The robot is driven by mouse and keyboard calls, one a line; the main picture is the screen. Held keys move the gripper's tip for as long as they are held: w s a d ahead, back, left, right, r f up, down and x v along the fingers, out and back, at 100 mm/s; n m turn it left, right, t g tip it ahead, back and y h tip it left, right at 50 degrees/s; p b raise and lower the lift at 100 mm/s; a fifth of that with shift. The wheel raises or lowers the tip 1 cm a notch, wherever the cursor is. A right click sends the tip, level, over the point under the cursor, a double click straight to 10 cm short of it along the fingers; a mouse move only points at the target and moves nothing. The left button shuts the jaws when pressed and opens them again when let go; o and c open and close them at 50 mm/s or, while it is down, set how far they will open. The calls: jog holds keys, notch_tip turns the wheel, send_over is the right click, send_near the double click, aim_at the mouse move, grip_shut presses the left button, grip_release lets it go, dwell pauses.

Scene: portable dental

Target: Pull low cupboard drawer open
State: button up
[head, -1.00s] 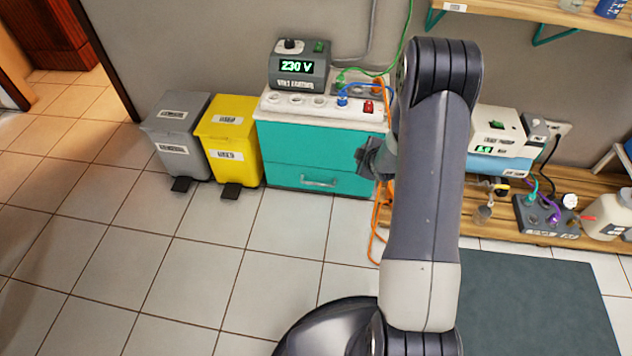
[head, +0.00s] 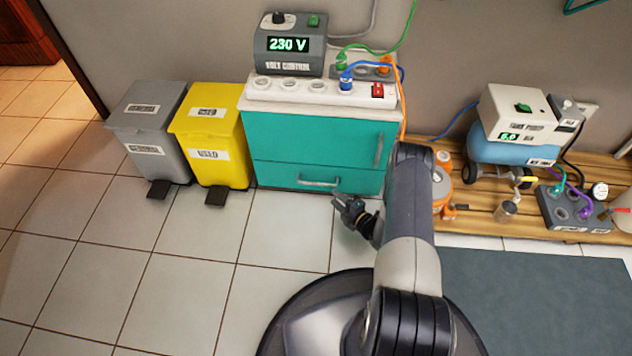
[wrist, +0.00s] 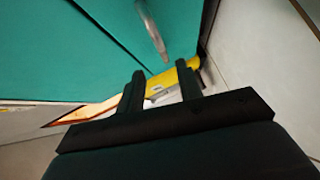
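The low cupboard (head: 262,136) is teal with a white top and stands against the wall. Its drawer (head: 272,174) is the lower front panel, flush with the cupboard front, with a silver bar handle (head: 318,181). My gripper (head: 344,203) is low in front of the drawer, just right of and below the handle in the head view. In the wrist view my gripper (wrist: 160,82) shows two dark fingers spread apart with nothing between them. The handle (wrist: 152,30) lies ahead of the fingertips there, apart from them.
A yellow pedal bin (head: 212,135) and a grey pedal bin (head: 147,130) stand left of the cupboard. A power strip (head: 310,92) and voltage unit (head: 289,45) sit on top. A wooden pallet (head: 480,212) with equipment is at right. The tiled floor in front is clear.

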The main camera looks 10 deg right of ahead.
aim_at(318, 184)
jog(key=b+x, duration=0.4)
jog(key=x, duration=0.6)
jog(key=shift+w+a+f, duration=0.1)
jog(key=shift+w+a, duration=0.2)
jog(key=shift+c, duration=0.4)
grip_shut()
